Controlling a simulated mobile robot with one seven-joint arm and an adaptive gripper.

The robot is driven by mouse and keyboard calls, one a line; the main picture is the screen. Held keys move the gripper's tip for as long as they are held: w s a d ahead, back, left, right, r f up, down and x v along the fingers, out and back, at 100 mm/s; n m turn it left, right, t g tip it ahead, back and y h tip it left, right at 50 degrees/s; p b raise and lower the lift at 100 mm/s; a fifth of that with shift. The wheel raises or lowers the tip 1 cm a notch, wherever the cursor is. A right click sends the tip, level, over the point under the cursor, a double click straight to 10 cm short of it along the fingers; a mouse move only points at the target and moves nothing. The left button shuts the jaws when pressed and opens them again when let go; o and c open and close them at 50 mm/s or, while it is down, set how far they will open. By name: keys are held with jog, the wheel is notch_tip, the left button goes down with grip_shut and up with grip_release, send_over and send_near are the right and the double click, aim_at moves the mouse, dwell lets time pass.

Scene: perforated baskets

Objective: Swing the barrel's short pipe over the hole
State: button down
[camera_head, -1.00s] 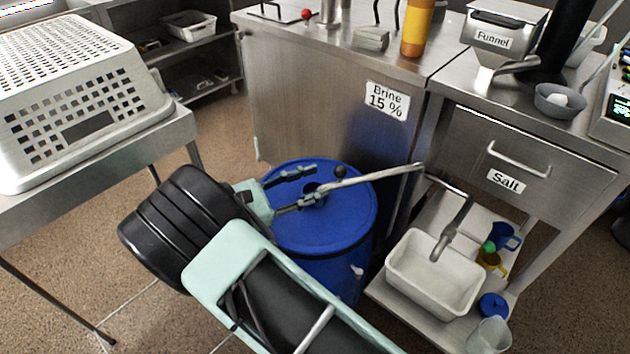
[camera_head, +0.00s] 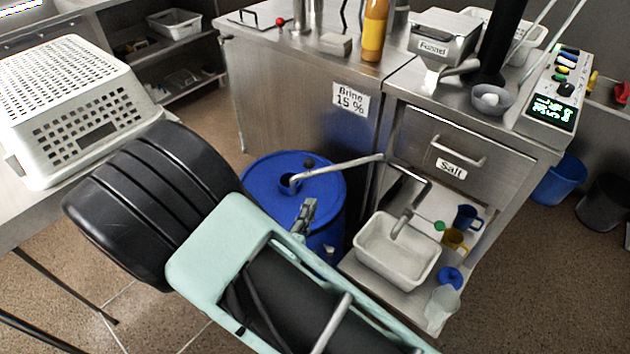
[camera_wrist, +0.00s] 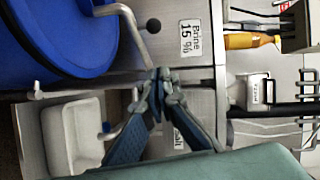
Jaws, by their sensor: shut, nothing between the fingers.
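The blue barrel (camera_head: 262,180) stands on the floor in front of the steel cabinet. Its lid has a dark hole (camera_head: 287,180). The metal short pipe (camera_head: 345,164) runs left across the lid, and its bent end appears at the hole; exact alignment is hard to tell. A black knob (camera_head: 309,161) stands close to the pipe. My gripper (camera_head: 308,207) is shut and empty, in front of the pipe and apart from it. In the wrist view the gripper (camera_wrist: 158,88) shows closed fingertips, with the pipe (camera_wrist: 128,20) and barrel (camera_wrist: 55,45) beyond; the hole is out of that view.
A white basin (camera_head: 370,255) sits on the low shelf right of the barrel, under a second bent pipe (camera_head: 402,220). Cups stand beside it. A perforated basket (camera_head: 75,95) is on the left table. The cabinet (camera_head: 290,95) closes off the back.

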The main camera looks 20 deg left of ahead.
jog(key=b, duration=0.1)
send_near(311, 174)
jog(key=w+d+r, duration=0.3)
jog(key=d+r, duration=0.1)
jog(key=w+a, duration=0.1)
jog(key=w+a+f+b, duration=0.1)
jog(key=w+a, duration=0.1)
